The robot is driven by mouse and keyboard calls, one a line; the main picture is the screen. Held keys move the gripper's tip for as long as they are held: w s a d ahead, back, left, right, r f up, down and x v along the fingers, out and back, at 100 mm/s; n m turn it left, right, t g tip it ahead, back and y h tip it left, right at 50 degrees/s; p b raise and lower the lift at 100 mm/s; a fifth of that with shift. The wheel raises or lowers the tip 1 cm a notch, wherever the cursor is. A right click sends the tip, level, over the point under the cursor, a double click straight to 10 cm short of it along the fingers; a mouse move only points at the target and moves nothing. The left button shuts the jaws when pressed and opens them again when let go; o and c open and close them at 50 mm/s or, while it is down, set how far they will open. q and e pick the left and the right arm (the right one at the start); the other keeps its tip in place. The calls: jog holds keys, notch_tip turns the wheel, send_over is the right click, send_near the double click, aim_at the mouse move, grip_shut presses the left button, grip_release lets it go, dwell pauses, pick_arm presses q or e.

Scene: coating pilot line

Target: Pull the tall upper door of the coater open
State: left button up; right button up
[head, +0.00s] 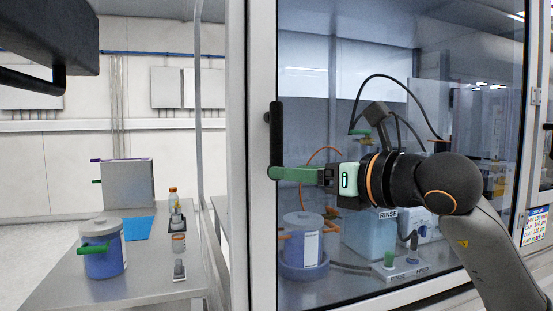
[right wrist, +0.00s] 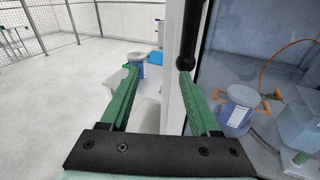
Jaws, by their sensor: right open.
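The coater's tall upper door (head: 262,50) is a large glass pane in a pale frame, and it looks closed. Its black vertical bar handle (head: 276,135) is on the left frame edge. The handle's lower end also shows in the right wrist view (right wrist: 188,40). My right gripper (head: 272,173) is at the handle's lower end with its green fingers pointing left. In the right wrist view its fingers (right wrist: 157,72) are spread and empty. The handle's end is close to the right fingertip; I cannot tell if they touch. My left gripper is not in view.
Behind the glass are a blue pot (head: 303,250), a rinse container (head: 370,238) and hoses. Left of the door, a steel bench (head: 150,288) holds a blue lidded pot (head: 104,262), a grey box (head: 128,184) and small bottles. Open floor shows in the right wrist view (right wrist: 60,90).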

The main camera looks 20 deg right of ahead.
aim_at(280, 145)
jog(key=d+r+m+t+h, duration=0.1)
jog(key=d+r+t+h, duration=0.1)
jog(key=d+r, duration=0.15)
jog(key=p+x, duration=0.1)
jog(key=x, duration=0.4)
jog(key=shift+w+a+p, duration=0.2)
jog(key=shift+w+p, duration=0.05)
jog(key=shift+p, duration=0.05)
jog(key=p+x, duration=0.1)
jog(key=x, duration=0.4)
jog(key=shift+w+f, duration=0.1)
jog(key=shift+w, duration=0.05)
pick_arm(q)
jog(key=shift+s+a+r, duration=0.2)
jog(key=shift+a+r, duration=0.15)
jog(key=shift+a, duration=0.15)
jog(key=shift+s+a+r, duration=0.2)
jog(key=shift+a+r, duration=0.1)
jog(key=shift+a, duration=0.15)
pick_arm(e)
jog(key=shift+w+f, duration=0.1)
jog(key=shift+w, duration=0.3)
jog(key=c, duration=0.6)
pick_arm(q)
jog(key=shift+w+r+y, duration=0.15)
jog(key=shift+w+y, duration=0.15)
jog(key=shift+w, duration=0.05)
pick_arm(e)
grip_shut()
